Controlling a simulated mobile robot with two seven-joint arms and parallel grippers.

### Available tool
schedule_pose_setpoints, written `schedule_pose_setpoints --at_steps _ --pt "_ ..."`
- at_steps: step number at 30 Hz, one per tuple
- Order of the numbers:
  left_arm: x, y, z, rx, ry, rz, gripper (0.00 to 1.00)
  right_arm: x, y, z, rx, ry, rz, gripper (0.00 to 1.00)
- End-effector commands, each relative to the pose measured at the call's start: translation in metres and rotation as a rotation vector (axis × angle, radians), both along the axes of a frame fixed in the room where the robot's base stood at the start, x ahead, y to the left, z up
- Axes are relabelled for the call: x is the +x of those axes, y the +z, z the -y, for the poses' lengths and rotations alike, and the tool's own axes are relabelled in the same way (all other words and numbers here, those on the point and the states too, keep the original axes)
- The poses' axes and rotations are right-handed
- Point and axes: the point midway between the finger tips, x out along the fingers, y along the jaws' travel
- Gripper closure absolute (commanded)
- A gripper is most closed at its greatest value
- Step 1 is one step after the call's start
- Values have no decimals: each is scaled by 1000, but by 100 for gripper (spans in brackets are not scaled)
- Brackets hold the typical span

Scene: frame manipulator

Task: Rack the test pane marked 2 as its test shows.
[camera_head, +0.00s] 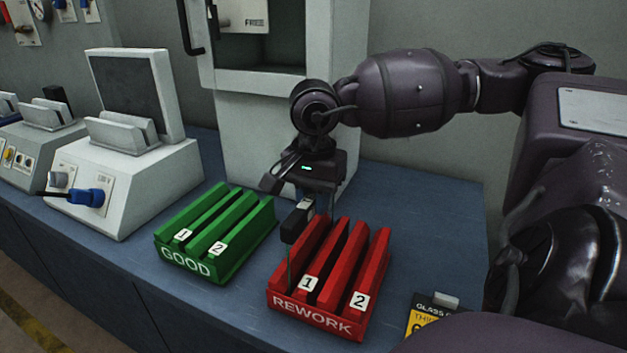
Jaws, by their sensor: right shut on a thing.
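My right gripper (299,220) is above the back left part of the red REWORK rack (318,317). It is shut on a thin pane (289,266), seen almost edge-on as a narrow dark strip below the fingers. The pane's mark cannot be read. The strip reaches down at the rack's left side, near the slot labelled 1; I cannot tell whether it is inside a slot. The green GOOD rack (186,264), also with slots labelled 1 and 2, stands to the left and shows no pane. My left gripper is not in view.
A white tester (125,190) with a dark upright panel and blue plug (88,197) stands left on the blue bench (225,325). A tall grey cabinet (245,130) stands behind the racks. A yellow and black card (425,315) lies at the right front.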

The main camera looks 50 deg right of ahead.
Motion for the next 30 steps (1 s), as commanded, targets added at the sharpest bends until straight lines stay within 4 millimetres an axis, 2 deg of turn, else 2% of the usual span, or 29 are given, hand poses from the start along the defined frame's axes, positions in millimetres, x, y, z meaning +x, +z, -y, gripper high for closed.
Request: schedule_pose_setpoints --at_steps 5,6,11,21,26,30 --pt "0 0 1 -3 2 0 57 0 0 0 1 0 0 100" --pt "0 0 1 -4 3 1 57 0 -1 0 1 0 -1 71" --pt "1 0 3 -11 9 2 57 0 -1 0 1 0 -1 47" --pt "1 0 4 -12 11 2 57 0 -1 0 0 0 -2 47" --pt "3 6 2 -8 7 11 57 0 19 0 0 -1 2 47" --pt "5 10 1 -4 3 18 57 0 46 0 0 0 5 47"
